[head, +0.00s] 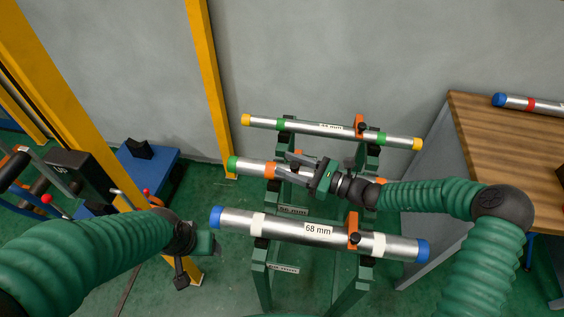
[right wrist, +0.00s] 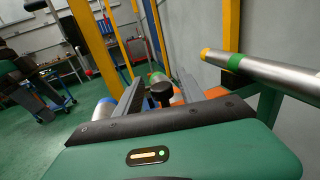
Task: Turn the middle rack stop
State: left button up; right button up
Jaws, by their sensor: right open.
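The rack (head: 285,232) holds three pipes, one above another in the head view. The middle pipe (head: 251,166) has a green end and orange at its left part; my right gripper (head: 284,165) covers much of the rest. The right gripper is open over this pipe. In the right wrist view, the middle stop's black knob (right wrist: 162,91) shows between the two fingers, with orange (right wrist: 189,92) behind it. I cannot tell whether a finger touches the knob. My left gripper (head: 196,262) hangs left of the rack, away from the pipes; its jaws are unclear.
The near pipe (head: 280,227), marked 68 mm, and the far pipe (head: 300,127) each carry an orange stop, near (head: 353,230) and far (head: 359,124). A wooden table (head: 510,145) stands right. A yellow post (head: 209,85) stands behind, left of the rack.

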jog(key=shift+x, duration=0.85)
jog(key=shift+w+d, duration=0.2)
jog(key=shift+d, duration=0.15)
jog(key=shift+a, duration=0.35)
jog(key=c, duration=0.6)
grip_shut()
jog(key=shift+d, duration=0.1)
